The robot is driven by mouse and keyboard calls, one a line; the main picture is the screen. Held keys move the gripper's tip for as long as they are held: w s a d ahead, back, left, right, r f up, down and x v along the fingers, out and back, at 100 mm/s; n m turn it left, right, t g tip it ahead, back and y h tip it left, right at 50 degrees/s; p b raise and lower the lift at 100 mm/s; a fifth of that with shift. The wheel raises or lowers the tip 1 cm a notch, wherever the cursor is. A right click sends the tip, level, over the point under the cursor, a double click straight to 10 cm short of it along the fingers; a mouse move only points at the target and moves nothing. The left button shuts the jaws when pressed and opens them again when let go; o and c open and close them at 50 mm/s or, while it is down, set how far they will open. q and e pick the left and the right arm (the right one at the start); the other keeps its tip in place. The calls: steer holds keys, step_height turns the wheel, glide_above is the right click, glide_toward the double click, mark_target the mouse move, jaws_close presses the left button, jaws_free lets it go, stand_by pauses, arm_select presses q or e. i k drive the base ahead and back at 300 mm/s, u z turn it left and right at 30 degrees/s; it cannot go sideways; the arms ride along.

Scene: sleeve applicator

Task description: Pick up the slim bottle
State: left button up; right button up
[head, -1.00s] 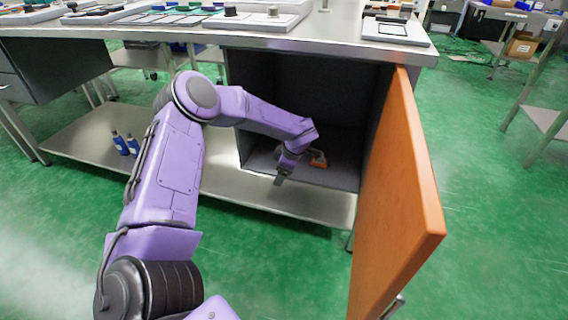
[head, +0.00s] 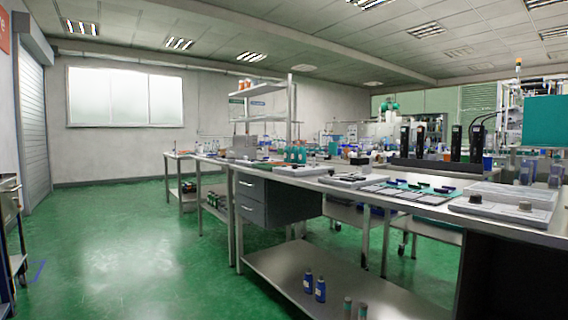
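Two blue bottles with pale caps stand upright on the lower shelf of the bench, a left one (head: 307,283) and a right one (head: 320,290). Two narrow grey bottles with teal tops, a left one (head: 347,307) and a right one (head: 362,312), stand to their right, cut by the bottom edge of the view. I cannot tell which of these is the slim bottle. Teal bottles (head: 295,154) also stand on the benchtop further back. Neither of my grippers is in view.
The long metal bench (head: 300,178) carries trays and small parts. A grey drawer unit (head: 262,203) hangs under it. The lower shelf (head: 275,262) has bare room around the bottles. Open green floor lies to the left. A dark cabinet (head: 510,275) shows at lower right.

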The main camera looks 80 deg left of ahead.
mark_target(286, 158)
steer(key=k, duration=0.4)
steer(key=u, duration=2.55)
steer(key=i, duration=1.8)
steer(key=z, duration=0.1)
